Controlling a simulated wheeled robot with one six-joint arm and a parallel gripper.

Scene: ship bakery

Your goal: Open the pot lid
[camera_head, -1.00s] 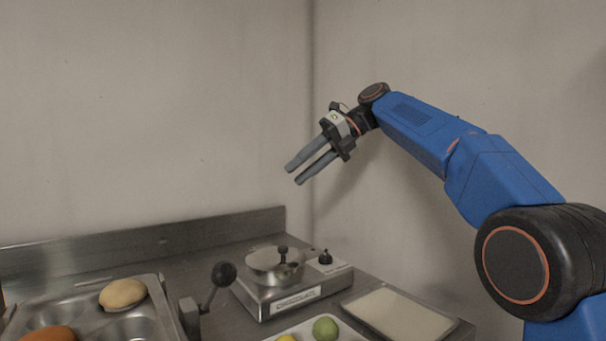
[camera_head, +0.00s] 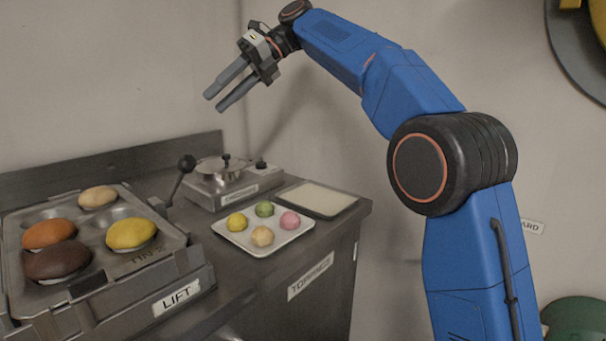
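A small metal pot (camera_head: 222,179) sits on a silver hot-plate unit (camera_head: 252,185) at the back of the steel counter. Its lid (camera_head: 220,166) is on top, with a black knob (camera_head: 226,158) standing up from it. My gripper (camera_head: 219,99) is in the air above the pot, pointing down and left. Its two grey fingers are apart with nothing between them. A clear gap separates the fingertips from the lid.
A black-knobbed lever (camera_head: 185,165) stands just left of the pot. A white tray (camera_head: 272,243) holds several coloured buns in front. A flat pale board (camera_head: 318,199) lies to the right. A multi-cup tin (camera_head: 165,238) with buns is at left. Walls stand behind.

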